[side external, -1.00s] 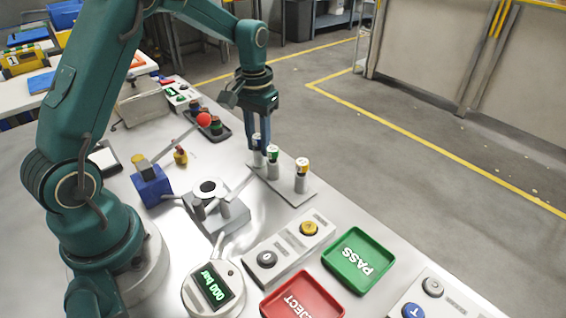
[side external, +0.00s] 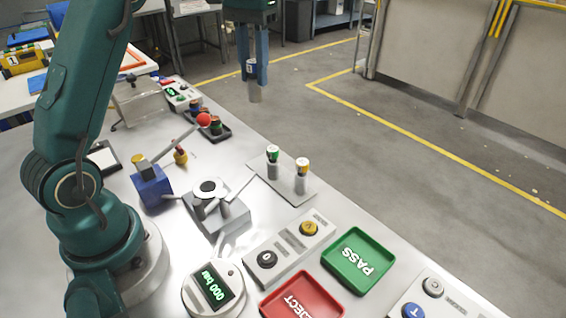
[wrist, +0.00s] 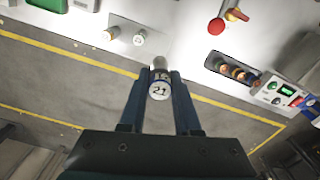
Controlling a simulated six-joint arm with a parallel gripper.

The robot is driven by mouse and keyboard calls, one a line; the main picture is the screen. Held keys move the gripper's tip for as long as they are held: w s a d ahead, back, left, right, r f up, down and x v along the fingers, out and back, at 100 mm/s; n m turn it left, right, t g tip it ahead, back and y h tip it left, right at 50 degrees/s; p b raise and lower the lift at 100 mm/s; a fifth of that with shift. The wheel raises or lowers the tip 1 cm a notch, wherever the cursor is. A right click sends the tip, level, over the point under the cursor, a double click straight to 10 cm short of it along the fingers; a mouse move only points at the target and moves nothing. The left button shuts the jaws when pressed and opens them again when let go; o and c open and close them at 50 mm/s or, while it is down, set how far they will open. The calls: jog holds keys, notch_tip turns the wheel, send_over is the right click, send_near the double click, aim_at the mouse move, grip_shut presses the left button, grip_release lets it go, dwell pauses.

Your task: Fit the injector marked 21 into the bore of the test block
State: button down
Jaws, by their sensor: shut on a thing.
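My gripper (side external: 252,68) is shut on the injector marked 21 (side external: 255,90) and holds it upright, well above the table. In the wrist view the number 21 shows on the cap of this injector (wrist: 159,90) between the fingers. The test block (side external: 217,212) stands on the table near my base, with a round white ring (side external: 208,188) on top; I cannot make out the bore clearly. Two other injectors, one with a green cap (side external: 273,162) and one with a yellow cap (side external: 302,175), stand on the grey rack plate (side external: 289,193).
A blue block with a lever and red ball (side external: 204,120) stands beside the test block. A dark tray of coloured parts (side external: 215,130) lies behind. The green PASS tray (side external: 358,260), red REJECT tray (side external: 302,298), a button panel (side external: 290,246) and a gauge (side external: 213,288) are in front.

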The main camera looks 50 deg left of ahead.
jog(key=shift+r, duration=1.3)
jog(key=s+a+r, duration=0.2)
jog(key=s+a, duration=0.5)
jog(key=s, duration=0.6)
jog(key=s+d+f, duration=0.2)
jog(key=s+f, duration=0.1)
jog(key=s, duration=0.5)
jog(key=shift+m, duration=0.3)
jog(key=shift+w+d+f, duration=1.15)
jog(key=shift+d+f, duration=0.3)
jog(key=shift+f, duration=1.05)
jog(key=shift+w+d+f, duration=1.2)
jog(key=shift+d+f, duration=0.2)
jog(key=shift+f, duration=1.15)
jog(key=shift+w+d+f, duration=1.15)
jog(key=shift+d+f, duration=0.3)
jog(key=shift+f, duration=1.05)
jog(key=shift+f, duration=0.15)
